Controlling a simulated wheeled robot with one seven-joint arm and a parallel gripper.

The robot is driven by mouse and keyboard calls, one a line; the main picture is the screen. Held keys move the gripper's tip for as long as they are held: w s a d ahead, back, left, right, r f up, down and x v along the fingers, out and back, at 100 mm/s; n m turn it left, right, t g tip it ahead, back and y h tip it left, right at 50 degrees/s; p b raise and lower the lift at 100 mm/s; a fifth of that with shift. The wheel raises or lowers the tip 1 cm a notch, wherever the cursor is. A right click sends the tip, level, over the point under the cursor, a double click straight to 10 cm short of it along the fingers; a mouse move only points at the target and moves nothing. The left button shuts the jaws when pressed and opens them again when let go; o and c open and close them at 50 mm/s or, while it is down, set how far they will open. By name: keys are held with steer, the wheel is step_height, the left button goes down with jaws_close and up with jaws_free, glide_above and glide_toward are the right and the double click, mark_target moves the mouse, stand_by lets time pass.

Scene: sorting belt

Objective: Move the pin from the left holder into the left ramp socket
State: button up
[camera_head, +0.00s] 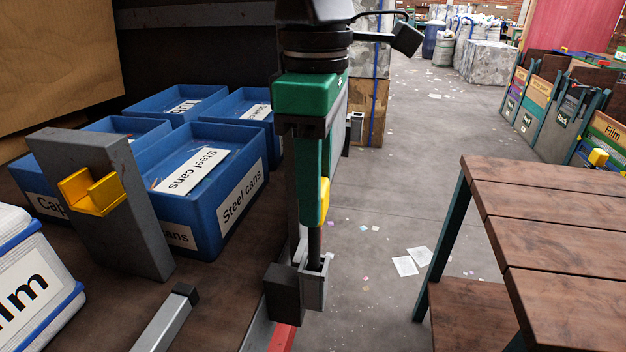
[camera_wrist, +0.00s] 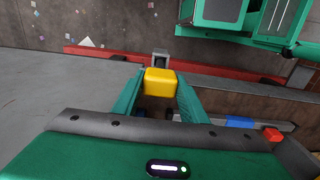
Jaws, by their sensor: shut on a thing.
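My gripper (camera_head: 317,215) points down past the table's edge, shut on the pin. The pin's yellow head (camera_head: 325,195) shows beside the green fingers, and its dark shaft (camera_head: 314,242) hangs upright below. In the wrist view the yellow head (camera_wrist: 160,82) sits between both fingers. A grey square socket (camera_head: 315,290) is directly under the shaft; it also shows in the wrist view (camera_wrist: 160,57), just beyond the head. The shaft's lower end overlaps the socket mouth; I cannot tell how deep it is. The yellow holder (camera_head: 92,192) on a grey upright plate is empty.
Blue bins labelled "Steel cans" (camera_head: 240,205) stand left of my gripper. A white "Film" container (camera_head: 30,285) is at the front left. A grey bar (camera_head: 165,320) lies on the table. A red strip (camera_head: 283,338) runs by the socket. A wooden table (camera_head: 560,240) stands right.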

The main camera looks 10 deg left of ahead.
steer(key=shift+f, duration=4)
steer(key=o, duration=1.4)
steer(key=shift+c, duration=0.2)
steer(key=shift+r, duration=0.1)
step_height(320, 180, up, 11)
steer(key=shift+f, duration=0.15)
steer(key=shift+w, duration=0.1)
